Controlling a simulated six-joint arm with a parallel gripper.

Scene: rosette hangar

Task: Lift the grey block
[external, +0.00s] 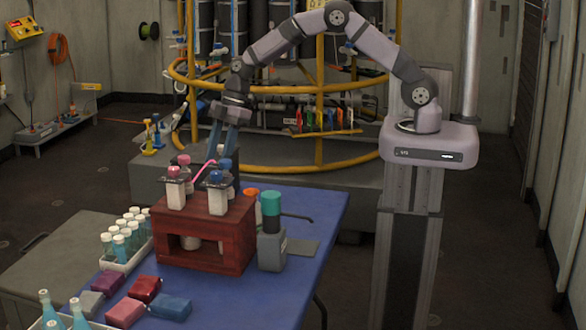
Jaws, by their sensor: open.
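The grey block (90,303) lies at the front left of the blue table (310,205), in a group of coloured blocks. It sits at the left of the group, close to the purple block (108,283). My gripper (221,155) is open, with its fingers pointing down over the wooden rack (205,245) and its bottles. It is well away from the grey block, up and to the right of it in the picture. Whether the fingers touch any bottle, I cannot tell.
A dark red block (145,289), a pinkish-red block (124,313) and a blue block (170,306) lie near the grey one. A white tray of vials (121,262) stands behind them. Blue bottles (48,308) stand at the front left. A teal-capped dispenser (271,245) stands right of the rack.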

